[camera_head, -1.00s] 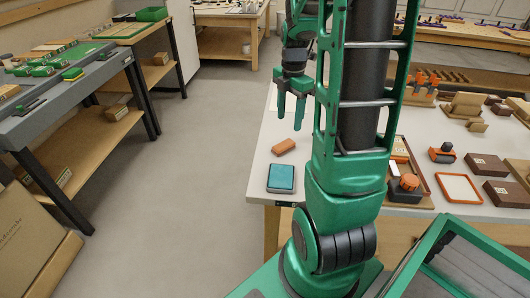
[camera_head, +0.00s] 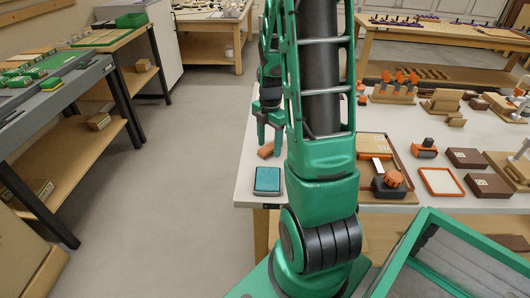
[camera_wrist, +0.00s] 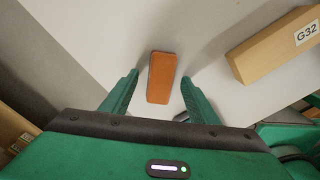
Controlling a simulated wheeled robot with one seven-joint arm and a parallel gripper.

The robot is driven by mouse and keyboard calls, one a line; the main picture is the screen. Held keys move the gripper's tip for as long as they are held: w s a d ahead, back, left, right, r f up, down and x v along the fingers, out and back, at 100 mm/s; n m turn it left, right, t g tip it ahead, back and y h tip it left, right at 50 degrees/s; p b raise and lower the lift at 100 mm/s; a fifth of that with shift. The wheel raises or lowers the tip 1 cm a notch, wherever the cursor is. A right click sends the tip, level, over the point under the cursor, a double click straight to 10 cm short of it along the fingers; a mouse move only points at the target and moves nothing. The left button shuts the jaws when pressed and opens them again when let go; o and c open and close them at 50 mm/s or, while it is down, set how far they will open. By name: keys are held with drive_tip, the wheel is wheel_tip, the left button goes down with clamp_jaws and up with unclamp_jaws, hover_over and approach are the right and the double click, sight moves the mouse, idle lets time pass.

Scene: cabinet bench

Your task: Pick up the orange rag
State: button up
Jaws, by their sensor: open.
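The orange rag (camera_head: 266,150) is a small, flat, folded-looking block on the left front part of the white table (camera_head: 245,181). In the wrist view the rag (camera_wrist: 161,77) lies between and just ahead of my two green fingertips, with its long side running roughly along the fingers. My gripper (camera_head: 269,138) points down above the rag, and its fingers are apart with nothing held. In the wrist view my gripper (camera_wrist: 158,96) shows a gap on both sides of the rag. I cannot tell the exact height of the fingertips above it.
A teal-topped pad (camera_head: 268,180) lies just in front of the rag. A wooden block marked G32 (camera_wrist: 275,45) is to the right in the wrist view. An orange-framed tray (camera_head: 441,182) and brown boxes (camera_head: 488,185) stand farther right.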

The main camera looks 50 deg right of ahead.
sight(269, 146)
drive_tip(key=shift+f, duration=0.2)
drive_tip(key=c, duration=1.2)
drive_tip(key=shift+r, duration=0.1)
wheel_tip(269, 146, up, 4)
drive_tip(key=shift+w+r, duration=0.1)
drive_tip(key=shift+r, duration=0.05)
drive_tip(key=a+r, duration=0.2)
drive_tip(key=a, duration=0.2)
drive_tip(key=a+r, duration=0.2)
drive_tip(key=a, duration=0.1)
drive_tip(key=s+a+r, duration=0.1)
drive_tip(key=a+r, duration=0.1)
drive_tip(key=a, duration=0.2)
drive_tip(key=shift+a+r, duration=0.25)
drive_tip(key=shift+a, duration=0.1)
